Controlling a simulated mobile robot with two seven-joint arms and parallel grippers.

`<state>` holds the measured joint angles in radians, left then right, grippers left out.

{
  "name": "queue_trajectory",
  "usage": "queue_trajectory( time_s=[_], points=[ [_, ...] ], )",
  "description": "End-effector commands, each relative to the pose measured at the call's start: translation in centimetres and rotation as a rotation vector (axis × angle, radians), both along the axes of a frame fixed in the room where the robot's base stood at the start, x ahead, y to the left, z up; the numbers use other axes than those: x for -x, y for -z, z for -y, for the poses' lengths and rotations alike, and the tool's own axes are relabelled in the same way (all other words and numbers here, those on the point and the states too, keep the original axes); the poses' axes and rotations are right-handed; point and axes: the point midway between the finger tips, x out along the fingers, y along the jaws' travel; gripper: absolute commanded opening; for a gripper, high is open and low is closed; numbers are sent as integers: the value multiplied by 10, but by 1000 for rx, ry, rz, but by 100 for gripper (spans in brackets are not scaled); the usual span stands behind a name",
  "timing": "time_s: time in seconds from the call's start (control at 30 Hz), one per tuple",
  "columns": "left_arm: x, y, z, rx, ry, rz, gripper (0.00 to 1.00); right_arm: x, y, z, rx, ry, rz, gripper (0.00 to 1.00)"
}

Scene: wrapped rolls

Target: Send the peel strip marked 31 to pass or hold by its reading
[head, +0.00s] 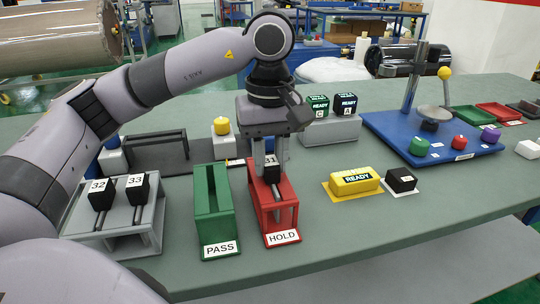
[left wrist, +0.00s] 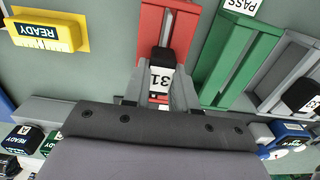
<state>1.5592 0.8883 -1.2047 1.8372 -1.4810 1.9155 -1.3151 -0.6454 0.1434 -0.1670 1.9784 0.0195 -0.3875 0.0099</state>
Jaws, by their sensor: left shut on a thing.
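The peel strip marked 31 (head: 270,167) has a black block with a white label at its top. My left gripper (head: 271,160) is shut on this block, with the strip in the red HOLD holder (head: 284,192). In the left wrist view the fingers (left wrist: 157,90) close around the block marked 31 (left wrist: 161,77), over the red holder (left wrist: 181,32). Whether the strip rests on the holder's floor is hidden. The green PASS holder (head: 212,205) stands empty to the left. A yellow display (head: 354,181) reads READY. My right gripper is not in view.
A grey rack (head: 148,222) at left holds strips marked 32 (head: 101,194) and 33 (head: 137,188). A black labelled block (head: 401,180) lies right of the yellow display. A blue test stand (head: 385,135) with coloured knobs is at back right. The front right table is clear.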

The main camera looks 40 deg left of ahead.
Motion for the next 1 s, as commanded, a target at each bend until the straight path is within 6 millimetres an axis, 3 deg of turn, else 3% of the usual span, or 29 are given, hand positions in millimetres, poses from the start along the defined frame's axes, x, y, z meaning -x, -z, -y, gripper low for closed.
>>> queue_trajectory(
  time_s=[0.1, 0.13, 0.2, 0.23, 0.57, 0.73, 1.0],
  points=[
    [0, -1, 0, 0, 0, 0, 0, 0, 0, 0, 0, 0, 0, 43],
    [0, -1, 0, 0, 0, 0, 30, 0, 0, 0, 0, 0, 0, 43],
    [0, -1, 0, 0, 0, 0, 53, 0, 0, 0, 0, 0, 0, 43],
    [0, -1, 0, 0, 0, 0, 56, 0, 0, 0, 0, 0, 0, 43],
    [0, -1, 0, 0, 0, 0, 56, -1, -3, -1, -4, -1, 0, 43],
    [0, -1, 0, 0, 0, 0, 56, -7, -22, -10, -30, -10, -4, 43],
    [0, -57, 0, 0, -1, 3, 56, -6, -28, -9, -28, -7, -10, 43]
  ],
)
